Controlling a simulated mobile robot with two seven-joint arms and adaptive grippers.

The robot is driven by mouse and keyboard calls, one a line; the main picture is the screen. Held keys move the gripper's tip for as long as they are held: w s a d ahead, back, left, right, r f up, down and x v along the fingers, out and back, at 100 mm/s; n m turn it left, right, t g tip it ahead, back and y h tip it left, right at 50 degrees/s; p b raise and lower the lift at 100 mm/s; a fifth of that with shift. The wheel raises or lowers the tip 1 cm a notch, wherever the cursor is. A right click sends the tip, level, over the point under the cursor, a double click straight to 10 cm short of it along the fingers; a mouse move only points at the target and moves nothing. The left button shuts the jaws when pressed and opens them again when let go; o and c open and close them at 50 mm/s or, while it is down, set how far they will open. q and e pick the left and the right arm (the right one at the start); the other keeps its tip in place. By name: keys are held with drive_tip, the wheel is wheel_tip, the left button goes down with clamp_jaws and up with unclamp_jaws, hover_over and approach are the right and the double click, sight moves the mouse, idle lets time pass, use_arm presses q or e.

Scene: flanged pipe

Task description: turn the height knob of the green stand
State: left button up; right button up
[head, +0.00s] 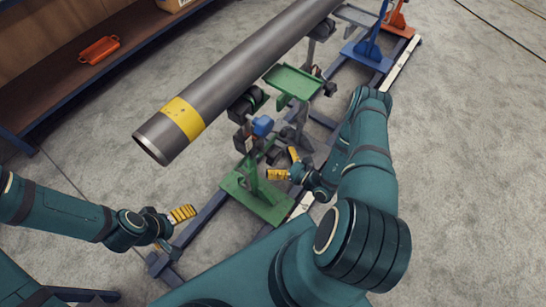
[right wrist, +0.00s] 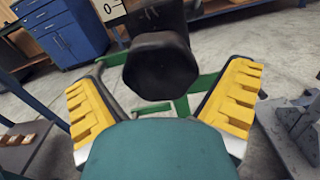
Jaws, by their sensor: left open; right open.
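The green stand (head: 262,200) stands under the near part of the grey pipe (head: 245,70). In the right wrist view a black faceted knob (right wrist: 160,70) faces the camera, with green stand bars (right wrist: 188,92) behind it. My right gripper (head: 285,164) is open beside the green stand. Its yellow fingers lie left and right of the knob in the right wrist view, with visible gaps and no clear contact. In the head view the knob is hard to tell from the dark parts around it. My left gripper (head: 182,214) is open and empty, left of the green stand.
A blue clamp part (head: 262,126) and a green tray (head: 293,82) are close to the right gripper, under the pipe. A blue stand (head: 368,50) and an orange stand (head: 398,20) are farther back. Floor at right is clear.

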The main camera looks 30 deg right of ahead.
drive_tip(key=shift+x, duration=1.1)
drive_tip(key=c, duration=1.1)
